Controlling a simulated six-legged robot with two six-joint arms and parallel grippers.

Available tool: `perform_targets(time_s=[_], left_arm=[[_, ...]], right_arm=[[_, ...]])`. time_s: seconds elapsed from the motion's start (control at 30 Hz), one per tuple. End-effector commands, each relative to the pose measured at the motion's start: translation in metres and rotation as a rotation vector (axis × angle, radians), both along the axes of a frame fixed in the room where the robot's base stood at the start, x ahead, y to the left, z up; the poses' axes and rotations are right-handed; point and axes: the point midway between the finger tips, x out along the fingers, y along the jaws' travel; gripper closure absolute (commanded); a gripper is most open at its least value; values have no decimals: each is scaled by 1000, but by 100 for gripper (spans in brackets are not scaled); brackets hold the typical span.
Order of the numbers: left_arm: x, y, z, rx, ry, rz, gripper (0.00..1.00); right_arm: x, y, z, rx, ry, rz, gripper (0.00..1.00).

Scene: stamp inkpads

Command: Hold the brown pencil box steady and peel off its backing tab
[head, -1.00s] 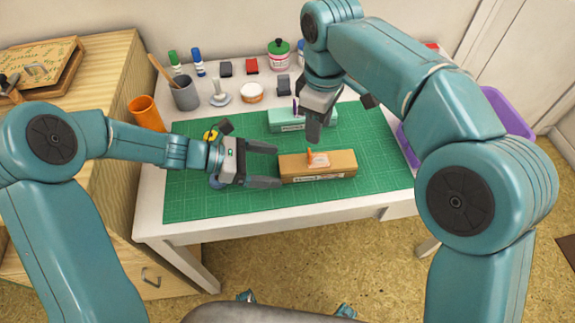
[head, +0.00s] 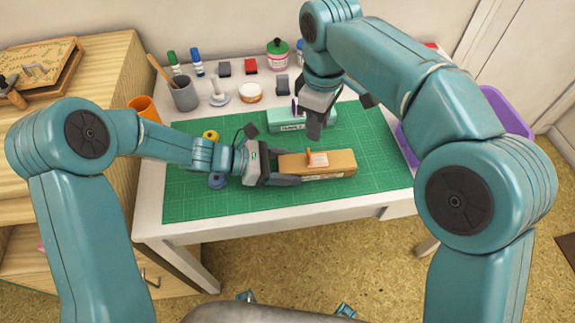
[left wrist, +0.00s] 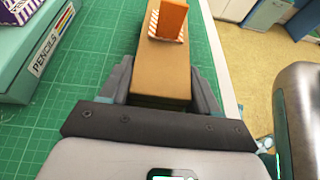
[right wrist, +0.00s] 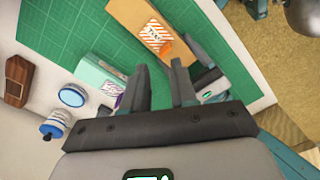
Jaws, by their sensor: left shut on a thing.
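The brown pencil box (head: 340,165) lies on the green mat, with an orange tab (head: 309,155) standing up from a striped patch on its top. In the left wrist view the box (left wrist: 160,72) runs between the fingers of my left gripper (left wrist: 161,88), which is shut on its near end, one finger on each side. The tab (left wrist: 170,20) is beyond the fingers, and it also shows in the right wrist view (right wrist: 163,43). My right gripper (right wrist: 159,80) is open and empty, above the mat behind the brown box and apart from the tab.
A teal pencil box (head: 290,119) lies behind the brown one. Bottles, pads, a grey cup (head: 186,96) and a white tub (head: 250,93) stand along the back. A purple bin (head: 505,112) is at the right. The front right of the mat is clear.

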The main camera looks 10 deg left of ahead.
Motion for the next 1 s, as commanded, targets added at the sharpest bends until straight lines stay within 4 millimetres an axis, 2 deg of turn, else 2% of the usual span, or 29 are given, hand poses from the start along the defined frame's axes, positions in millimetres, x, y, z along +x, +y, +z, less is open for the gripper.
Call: perform_targets(time_s=[0.17, 0.33, 0.5, 0.6, 0.77, 0.87, 1.0], left_arm=[[0, 0, 0, 0, 0, 0, 68], [0, 0, 0, 0, 0, 0, 68], [0, 0, 0, 0, 0, 0, 68], [0, 0, 0, 0, 0, 0, 68], [0, 0, 0, 0, 0, 0, 68], [0, 0, 0, 0, 0, 0, 68], [0, 0, 0, 0, 0, 0, 68]], right_arm=[[7, 4, -1, 20, -32, -171, 72], [13, 9, -20, 54, -91, -526, 72], [6, 11, -31, 119, -146, -849, 72], [-5, 11, -34, 157, -169, -967, 72], [-24, 5, -29, 166, -184, -965, 72], [-23, 6, -26, 177, -190, -964, 72], [-19, 7, -40, 176, -189, -963, 72]])
